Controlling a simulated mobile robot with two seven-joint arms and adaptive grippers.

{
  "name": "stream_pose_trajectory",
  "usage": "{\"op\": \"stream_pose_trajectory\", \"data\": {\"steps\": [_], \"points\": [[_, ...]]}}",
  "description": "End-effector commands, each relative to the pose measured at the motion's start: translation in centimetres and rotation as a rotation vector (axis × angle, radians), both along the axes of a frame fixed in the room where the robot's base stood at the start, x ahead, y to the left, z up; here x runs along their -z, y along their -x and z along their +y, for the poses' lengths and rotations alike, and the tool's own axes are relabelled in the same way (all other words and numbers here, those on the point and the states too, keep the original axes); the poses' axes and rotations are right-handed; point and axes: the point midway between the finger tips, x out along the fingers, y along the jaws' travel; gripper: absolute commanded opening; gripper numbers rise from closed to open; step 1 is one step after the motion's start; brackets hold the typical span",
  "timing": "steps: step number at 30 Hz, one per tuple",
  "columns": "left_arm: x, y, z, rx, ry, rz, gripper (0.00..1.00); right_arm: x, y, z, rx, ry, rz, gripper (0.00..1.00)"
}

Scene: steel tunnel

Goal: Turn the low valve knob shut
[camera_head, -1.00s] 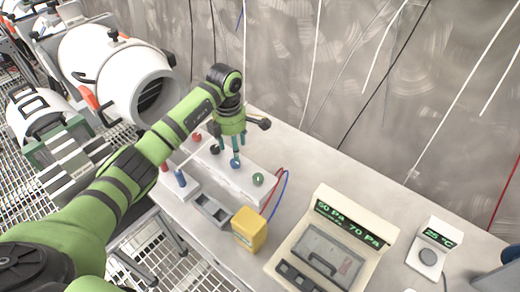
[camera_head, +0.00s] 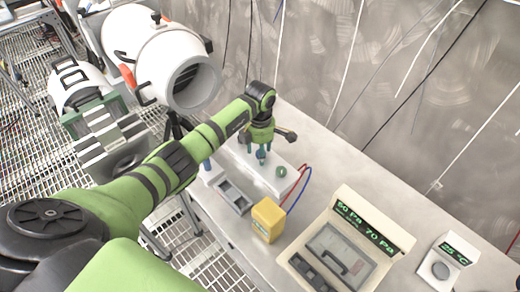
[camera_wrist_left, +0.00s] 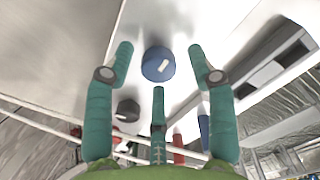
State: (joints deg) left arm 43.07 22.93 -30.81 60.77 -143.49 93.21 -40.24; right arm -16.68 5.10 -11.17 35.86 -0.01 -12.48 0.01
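My left gripper (camera_head: 262,153) is over the white valve panel (camera_head: 264,174) on the bench, pointing down. In the left wrist view, its three teal fingers (camera_wrist_left: 160,62) stand open around a round blue knob (camera_wrist_left: 158,65) with a white mark, with gaps visible at the sides. A black knob (camera_wrist_left: 127,110) is beside it, near the left finger. The arm and gripper hide the other knobs there. I cannot tell which knob is labelled low. My right gripper is not in view.
A yellow block (camera_head: 268,219) and a grey tray (camera_head: 234,196) are near the panel. A pressure display box (camera_head: 346,250) and a temperature display (camera_head: 443,264) stand further right. A white tank (camera_head: 165,62) is at left.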

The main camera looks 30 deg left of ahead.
Motion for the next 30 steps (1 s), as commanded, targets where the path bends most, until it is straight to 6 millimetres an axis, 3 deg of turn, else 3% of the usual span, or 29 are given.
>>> {"op": "stream_pose_trajectory", "data": {"steps": [1,3,4,17,30], "points": [[0.0,0.0,0.0,0.000,0.000,0.000,0.36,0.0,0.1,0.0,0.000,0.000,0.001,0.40],[0.0,0.0,0.0,0.000,0.000,0.000,0.08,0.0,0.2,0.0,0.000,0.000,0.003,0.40],[0.0,0.0,0.0,0.000,0.000,0.000,0.00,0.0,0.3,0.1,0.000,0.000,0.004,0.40],[0.1,0.1,0.2,-0.049,-0.005,0.004,0.00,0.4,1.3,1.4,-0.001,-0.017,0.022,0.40],[0.2,0.2,0.3,-0.376,-0.008,0.005,0.00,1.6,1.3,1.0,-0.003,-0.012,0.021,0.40]]}}
